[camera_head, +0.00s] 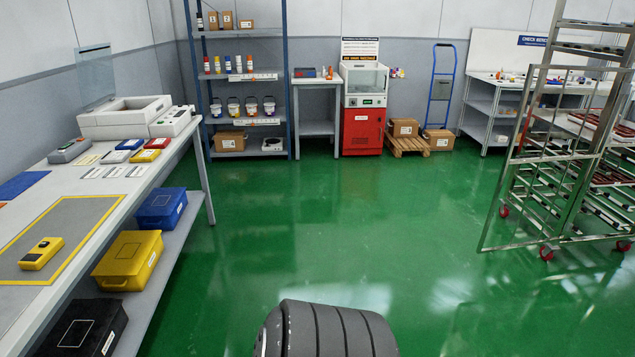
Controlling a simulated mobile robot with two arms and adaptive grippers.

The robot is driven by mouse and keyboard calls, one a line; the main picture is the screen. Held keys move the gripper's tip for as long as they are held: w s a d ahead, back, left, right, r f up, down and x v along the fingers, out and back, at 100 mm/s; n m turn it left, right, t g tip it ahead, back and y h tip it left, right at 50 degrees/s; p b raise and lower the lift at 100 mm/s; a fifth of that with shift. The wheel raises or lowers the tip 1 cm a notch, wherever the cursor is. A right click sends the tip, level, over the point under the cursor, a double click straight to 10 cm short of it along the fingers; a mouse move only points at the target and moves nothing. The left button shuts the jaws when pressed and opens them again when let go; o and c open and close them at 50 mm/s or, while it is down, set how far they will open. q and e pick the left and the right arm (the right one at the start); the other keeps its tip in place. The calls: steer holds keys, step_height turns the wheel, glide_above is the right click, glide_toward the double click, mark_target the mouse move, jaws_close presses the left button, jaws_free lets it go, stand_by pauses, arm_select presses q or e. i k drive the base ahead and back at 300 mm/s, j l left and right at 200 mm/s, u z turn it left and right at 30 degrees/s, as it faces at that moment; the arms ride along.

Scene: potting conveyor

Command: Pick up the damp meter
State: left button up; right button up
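A yellow hand-held device with a dark patch on its face, which looks like the damp meter (41,253), lies on the long light-grey bench (115,196) at the left. It rests inside a yellow-outlined grey area (72,222) of the bench top, with nothing touching it. Neither of my grippers shows in the head view.
Small coloured boxes and a grey device (70,150) lie farther back on the bench, near a white open box (126,117). Bins, including a yellow one (128,260), sit on its lower shelf. A wheeled metal rack (550,165) stands right. The green floor (330,215) between is clear.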

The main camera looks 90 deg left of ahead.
mark_target(38, 257)
steer(key=j+u, duration=0.15)
steer(key=j, duration=1.15)
steer(key=j+u, duration=0.1)
steer(key=u, duration=0.25)
steer(key=i+j+u, duration=0.1)
steer(key=u, duration=0.3)
steer(key=j+u, duration=0.15)
steer(key=u, duration=0.2)
steer(key=i+l, duration=0.05)
